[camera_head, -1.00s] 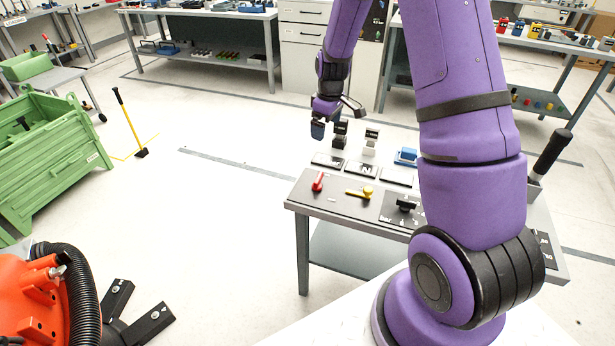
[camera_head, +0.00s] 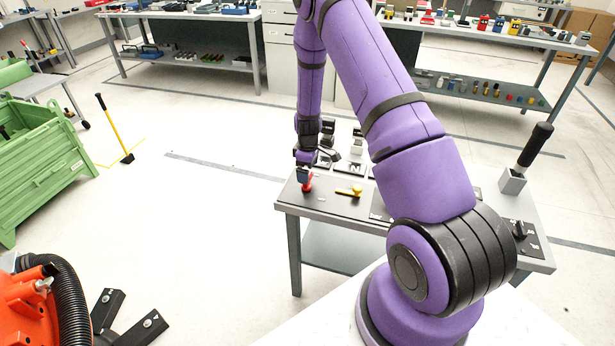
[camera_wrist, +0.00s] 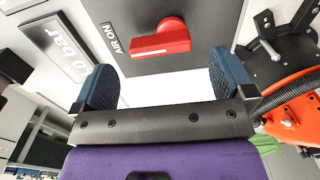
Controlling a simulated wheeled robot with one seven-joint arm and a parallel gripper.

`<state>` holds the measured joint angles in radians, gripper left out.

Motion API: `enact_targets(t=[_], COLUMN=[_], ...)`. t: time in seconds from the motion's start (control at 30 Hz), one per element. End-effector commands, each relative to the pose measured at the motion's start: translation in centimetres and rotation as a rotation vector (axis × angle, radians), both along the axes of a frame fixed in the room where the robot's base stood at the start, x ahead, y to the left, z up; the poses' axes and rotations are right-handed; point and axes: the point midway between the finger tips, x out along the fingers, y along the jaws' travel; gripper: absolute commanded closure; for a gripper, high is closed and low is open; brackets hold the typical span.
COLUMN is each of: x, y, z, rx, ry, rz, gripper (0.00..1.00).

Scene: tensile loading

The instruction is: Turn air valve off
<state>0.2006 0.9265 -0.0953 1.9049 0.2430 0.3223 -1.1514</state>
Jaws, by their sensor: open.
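The air valve is a red lever handle (camera_wrist: 160,40) on a dark panel in the wrist view, beside a label plate (camera_wrist: 122,38) reading "AIR ON". In the head view the red handle (camera_head: 307,187) shows at the left end of the small table's top. My gripper (camera_wrist: 165,82) is open and empty, its two blue-grey pads apart. The handle lies just beyond the fingertips, roughly centred between them, and does not look gripped. In the head view my gripper (camera_head: 303,174) is right above the handle and partly hides it.
A yellow handle (camera_head: 350,191) sits right of the red one on the same grey table (camera_head: 330,213). Black and white blocks stand behind them. A black upright lever (camera_head: 533,146) rises at the right. A green bin (camera_head: 45,165) and an orange machine (camera_head: 25,305) stand left.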

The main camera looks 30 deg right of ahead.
Motion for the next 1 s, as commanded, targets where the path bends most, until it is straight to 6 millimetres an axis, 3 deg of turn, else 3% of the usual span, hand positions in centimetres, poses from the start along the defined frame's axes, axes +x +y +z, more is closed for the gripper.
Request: enact_targets(t=[0.23, 0.63, 0.87, 1.0], x=[0.0, 0.0, 0.0, 0.0], y=[0.0, 0.0, 0.0, 0.0], z=[-3.0, -3.7, -3.6, -3.6], rx=[0.000, 0.000, 0.000, 0.000], ry=[0.000, -0.001, -0.001, -0.001], rz=[0.000, 0.000, 0.000, -0.002], gripper=[0.00, 0.00, 0.49, 0.49])
